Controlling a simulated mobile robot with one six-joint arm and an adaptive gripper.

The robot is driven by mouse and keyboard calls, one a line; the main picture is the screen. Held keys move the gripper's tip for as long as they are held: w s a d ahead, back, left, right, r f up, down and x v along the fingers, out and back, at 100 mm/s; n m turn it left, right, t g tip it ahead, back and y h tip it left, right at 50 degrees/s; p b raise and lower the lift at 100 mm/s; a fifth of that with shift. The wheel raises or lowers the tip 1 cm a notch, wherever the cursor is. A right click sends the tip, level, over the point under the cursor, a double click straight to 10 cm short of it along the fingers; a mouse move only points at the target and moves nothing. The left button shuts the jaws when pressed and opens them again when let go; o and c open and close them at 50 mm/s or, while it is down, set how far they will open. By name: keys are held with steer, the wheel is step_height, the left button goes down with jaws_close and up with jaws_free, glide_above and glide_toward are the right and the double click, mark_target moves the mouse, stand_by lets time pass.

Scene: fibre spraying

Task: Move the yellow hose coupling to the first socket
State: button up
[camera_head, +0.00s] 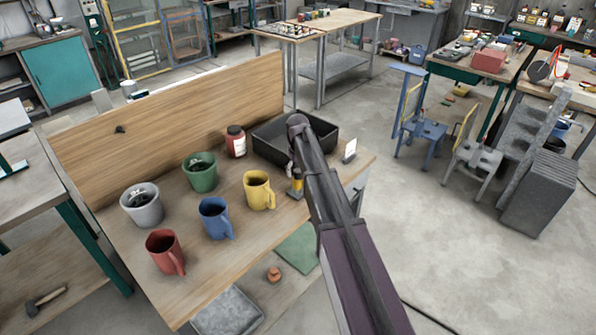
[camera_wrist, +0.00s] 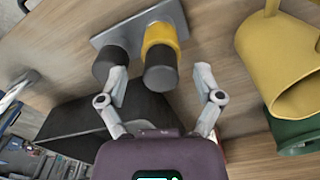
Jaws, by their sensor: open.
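The yellow hose coupling (camera_wrist: 160,40) has a yellow collar and a dark cylindrical end. It stands on a grey plate (camera_wrist: 132,28) in the wrist view. A plain dark cylinder (camera_wrist: 109,62) stands beside it on the same plate. My gripper (camera_wrist: 161,78) is open, its fingers spread on either side of the coupling's dark end, with visible room on the right. The left finger is close to the plain dark cylinder; contact cannot be told. In the head view the yellow coupling (camera_head: 296,188) shows at the table's right part, partly hidden by my arm. Socket openings are not visible.
A black tray (camera_head: 268,143) lies behind the coupling. A yellow mug (camera_head: 258,190) stands close on the left, with blue (camera_head: 215,217), green (camera_head: 200,172) and red (camera_head: 164,252) mugs farther off. A small white card (camera_head: 349,150) stands on the right.

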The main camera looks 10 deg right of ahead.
steer(key=shift+r+p, duration=3.95)
steer(key=shift+r, duration=0.2)
steer(key=shift+s, duration=0.1)
steer(key=s+f+m+b, duration=0.1)
steer(key=s+f+b, duration=0.1)
steer(key=s, duration=1.2)
steer(key=s+f+m+b, duration=0.2)
steer(key=s, duration=1.3)
steer(key=shift+d+f, duration=0.15)
steer(key=shift+d, duration=0.25)
